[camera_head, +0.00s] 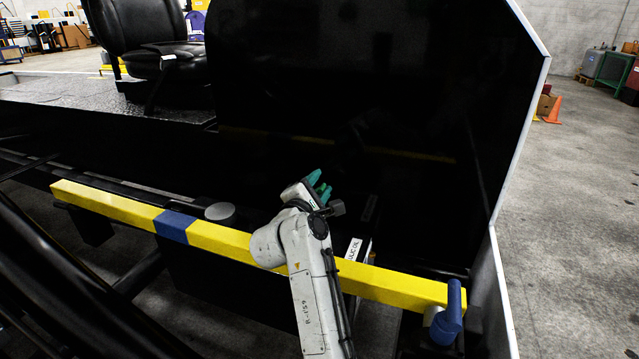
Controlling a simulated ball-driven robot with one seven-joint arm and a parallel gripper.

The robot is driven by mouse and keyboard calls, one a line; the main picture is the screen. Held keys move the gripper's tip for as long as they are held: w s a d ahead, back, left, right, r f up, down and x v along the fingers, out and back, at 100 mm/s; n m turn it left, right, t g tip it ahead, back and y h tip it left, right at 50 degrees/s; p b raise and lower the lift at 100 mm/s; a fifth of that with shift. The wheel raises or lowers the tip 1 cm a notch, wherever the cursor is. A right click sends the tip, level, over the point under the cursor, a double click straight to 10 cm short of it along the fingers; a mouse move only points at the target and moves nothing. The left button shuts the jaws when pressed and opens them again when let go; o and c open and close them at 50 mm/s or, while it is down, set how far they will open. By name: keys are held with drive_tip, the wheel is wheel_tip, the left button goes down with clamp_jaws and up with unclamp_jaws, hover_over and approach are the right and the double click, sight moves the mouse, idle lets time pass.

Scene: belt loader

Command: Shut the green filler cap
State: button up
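My gripper (319,186) has teal fingertips and reaches beyond the yellow rail, above a dark box in the machine. Two teal tips show with a narrow dark green patch between them. I cannot tell whether that patch is the green filler cap or part of the fingers. No green cap can be made out clearly elsewhere, and my gripper and wrist cover part of the box. A white label with partly hidden text ending in "OIL" (354,249) is on the box, just right of my arm. How far the fingers are parted is unclear.
The yellow rail (390,284) with a blue band (174,225) crosses in front, under my arm. A grey round cap (221,212) stands behind it. A blue handle (448,312) is at its right end. A tall black panel (370,90) rises behind my gripper. A black seat (160,50) is upper left.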

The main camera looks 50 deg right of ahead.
drive_tip(key=p+v, duration=0.1)
drive_tip(key=v, duration=0.8)
drive_tip(key=shift+s+a+r, duration=0.1)
drive_tip(key=shift+a, duration=0.2)
